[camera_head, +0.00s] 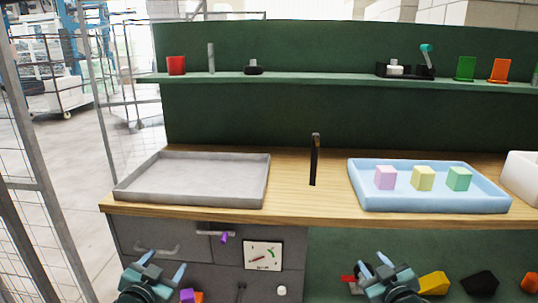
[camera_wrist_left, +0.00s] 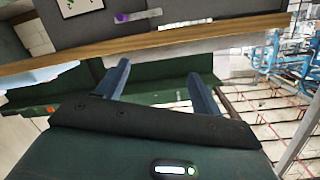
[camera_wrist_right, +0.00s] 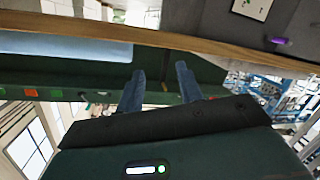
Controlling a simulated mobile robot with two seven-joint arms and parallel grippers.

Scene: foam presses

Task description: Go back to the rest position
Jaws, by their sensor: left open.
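My left gripper (camera_head: 161,268) is low in front of the grey drawers, below the worktop edge. Its two fingers are apart and empty, and they also show in the left wrist view (camera_wrist_left: 158,92). My right gripper (camera_head: 378,268) is low in front of the green panel under the worktop. Its fingers stand apart with nothing between them in the right wrist view (camera_wrist_right: 160,88). Neither gripper touches the worktop.
A wooden worktop (camera_head: 300,205) carries an empty grey tray (camera_head: 190,190) and a blue tray (camera_head: 430,203) with pink (camera_head: 385,177), yellow (camera_head: 423,178) and green (camera_head: 459,179) foam blocks. A dark upright post (camera_head: 315,160) stands between the trays. A shelf (camera_head: 320,83) runs behind. Wire mesh (camera_head: 40,190) stands left.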

